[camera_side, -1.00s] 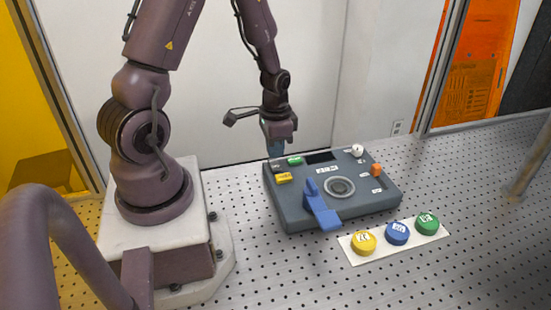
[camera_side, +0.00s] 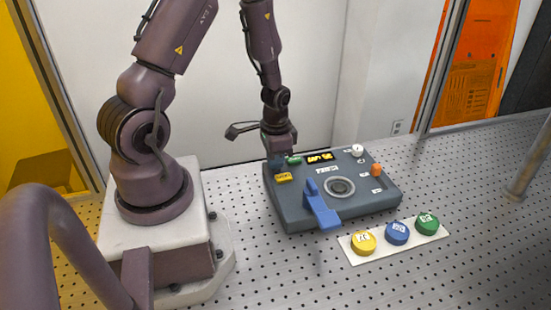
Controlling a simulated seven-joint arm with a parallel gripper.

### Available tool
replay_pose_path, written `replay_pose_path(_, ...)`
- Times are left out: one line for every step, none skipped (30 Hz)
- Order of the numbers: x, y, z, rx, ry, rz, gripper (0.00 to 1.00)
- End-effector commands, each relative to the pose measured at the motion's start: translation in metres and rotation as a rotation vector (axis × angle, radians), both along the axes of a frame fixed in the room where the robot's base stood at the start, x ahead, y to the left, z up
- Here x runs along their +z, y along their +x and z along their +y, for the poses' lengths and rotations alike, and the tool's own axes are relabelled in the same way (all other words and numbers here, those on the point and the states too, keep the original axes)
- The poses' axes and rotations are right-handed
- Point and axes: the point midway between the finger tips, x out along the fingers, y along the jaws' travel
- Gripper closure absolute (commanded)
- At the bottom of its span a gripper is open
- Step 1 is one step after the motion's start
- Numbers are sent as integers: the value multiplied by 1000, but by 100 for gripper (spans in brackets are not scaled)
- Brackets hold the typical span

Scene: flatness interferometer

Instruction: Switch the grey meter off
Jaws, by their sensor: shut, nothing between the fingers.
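The grey meter (camera_side: 350,207) sits on the perforated table to the right of my arm's base. Its small display (camera_side: 320,158) near the back edge is lit with yellow characters, too small to read surely. A green button (camera_side: 294,161) and a yellow button (camera_side: 283,177) are at its back left. A blue lever (camera_side: 320,205), a round ring socket (camera_side: 339,187), a white knob (camera_side: 357,151) and an orange switch (camera_side: 376,170) are also on top. My gripper (camera_side: 276,161) is shut and empty, down at the meter's back left corner. It hides what is under its tips; contact cannot be told.
A white strip (camera_side: 351,255) in front of the meter carries yellow (camera_side: 363,242), blue (camera_side: 397,232) and green (camera_side: 427,223) labelled discs. A wall stands close behind the meter.

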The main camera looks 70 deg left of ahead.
Motion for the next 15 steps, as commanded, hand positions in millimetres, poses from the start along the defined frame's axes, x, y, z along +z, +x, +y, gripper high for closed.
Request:
replay_pose_path(-2, 0, 0, -1, -2, 1, 100)
replay_pose_path(-2, 0, 0, -1, -2, 1, 100)
replay_pose_path(-1, 0, 1, 0, -2, 1, 100)
replay_pose_path(-1, 0, 3, 0, -1, 1, 100)
replay_pose_path(0, 0, 4, 0, -1, 1, 100)
replay_pose_path(0, 0, 6, 0, 0, 0, 100)
replay_pose_path(1, 0, 7, 1, 0, 0, 100)
replay_pose_path(2, 0, 9, 2, 1, -1, 100)
replay_pose_path(3, 0, 11, 2, 1, -1, 100)
replay_pose_path(3, 0, 12, 3, 1, -1, 100)
replay_pose_path(4, 0, 13, 2, 1, -1, 100)
replay_pose_path(5, 0, 14, 2, 1, 0, 100)
replay_pose_path(5, 0, 15, 1, 0, 0, 100)
replay_pose_path(5, 0, 15, 1, 0, 0, 100)
replay_pose_path(5, 0, 15, 0, 0, 0, 100)
